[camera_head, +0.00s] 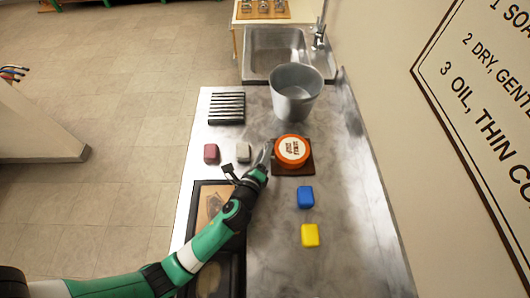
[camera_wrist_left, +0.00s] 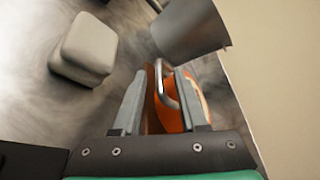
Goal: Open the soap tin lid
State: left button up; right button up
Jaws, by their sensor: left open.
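The soap tin (camera_head: 292,151) is round and orange with a white printed label on its top. It sits on a dark brown board (camera_head: 293,170), and its lid looks closed. My left gripper (camera_head: 264,154) is at the tin's left side, open. In the left wrist view, my left gripper (camera_wrist_left: 162,76) has its two grey fingers apart, with a curved metal loop (camera_wrist_left: 168,92) between them. The orange tin (camera_wrist_left: 172,118) shows between and behind the fingers, partly hidden by them. I cannot tell if the fingers touch the loop. My right gripper is in neither view.
A metal bucket (camera_head: 294,95) stands behind the tin. A pale block (camera_head: 243,152) and a red block (camera_head: 211,153) lie left; blue (camera_head: 305,197) and yellow (camera_head: 310,235) blocks lie in front. A slatted rack (camera_head: 227,107) is back left. A dark tray (camera_head: 207,186) lies under my arm.

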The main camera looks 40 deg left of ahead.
pick_arm(q)
jog(key=shift+w+a, duration=0.1)
jog(key=shift+w, duration=0.1)
grip_shut()
jog(key=shift+f, duration=0.1)
dwell(1.2)
